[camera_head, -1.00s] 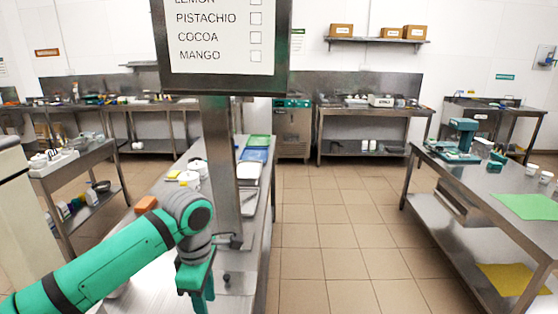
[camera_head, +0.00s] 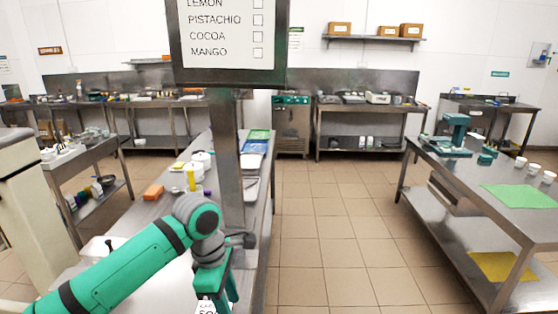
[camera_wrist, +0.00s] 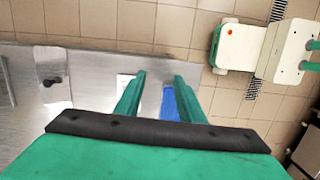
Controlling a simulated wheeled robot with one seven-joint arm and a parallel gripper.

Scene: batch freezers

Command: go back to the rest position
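My gripper (camera_head: 215,298) hangs fingers down in front of the sign post, over the near end of the long steel table (camera_head: 255,215). In the wrist view my gripper (camera_wrist: 160,85) shows two green fingers well apart, with nothing held between them. Past the fingers a blue item (camera_wrist: 170,104) and the steel table top (camera_wrist: 85,75) show below. A white label with dark print (camera_head: 207,307) shows at the bottom edge of the head view by the fingertips; I cannot tell what it belongs to.
A flavour sign (camera_head: 228,35) on a steel post stands close ahead. An orange block (camera_head: 153,192) and a yellow item (camera_head: 191,180) sit on the long table. A steel table with a green mat (camera_head: 520,195) is at right. The tiled floor (camera_head: 330,220) between is clear.

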